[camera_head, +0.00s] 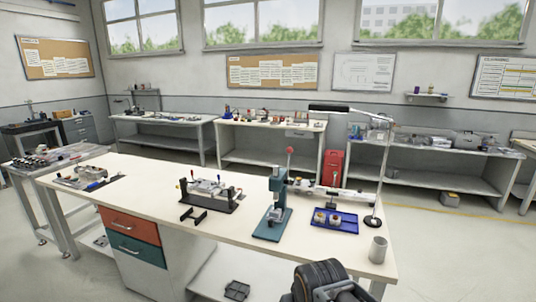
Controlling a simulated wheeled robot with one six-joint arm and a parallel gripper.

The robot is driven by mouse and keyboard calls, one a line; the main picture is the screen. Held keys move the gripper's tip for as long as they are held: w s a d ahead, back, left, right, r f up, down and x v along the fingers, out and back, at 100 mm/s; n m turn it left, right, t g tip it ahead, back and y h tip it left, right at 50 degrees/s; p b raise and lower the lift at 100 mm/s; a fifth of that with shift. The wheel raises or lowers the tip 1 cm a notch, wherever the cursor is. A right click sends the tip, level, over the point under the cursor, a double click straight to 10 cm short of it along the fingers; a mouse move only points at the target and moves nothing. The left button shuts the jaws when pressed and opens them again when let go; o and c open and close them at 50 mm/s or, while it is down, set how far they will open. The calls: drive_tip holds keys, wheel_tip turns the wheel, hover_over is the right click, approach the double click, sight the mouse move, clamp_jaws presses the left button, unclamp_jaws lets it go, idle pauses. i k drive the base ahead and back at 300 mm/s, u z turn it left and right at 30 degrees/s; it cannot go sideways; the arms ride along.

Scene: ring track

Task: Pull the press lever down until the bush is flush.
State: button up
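A teal arbor press (276,200) stands on the near workbench, right of the middle of the picture. Its lever (289,163) points up and ends in a red knob (290,150). The bush under the press ram is too small to make out, so its height cannot be told. My gripper is not in view; only a dark rounded part, apparently of my arm, shows at the bottom edge, in front of the bench.
A blue tray (348,227) with small parts lies right of the press. A metal cup (378,250) stands at the bench's right corner. A lamp (387,160) rises behind the tray. A fixture (212,194) sits left of the press, with bare bench top between.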

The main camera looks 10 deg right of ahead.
sight(289, 150)
drive_tip(key=u, duration=0.7)
drive_tip(key=i, duration=1.55)
drive_tip(key=z, duration=0.25)
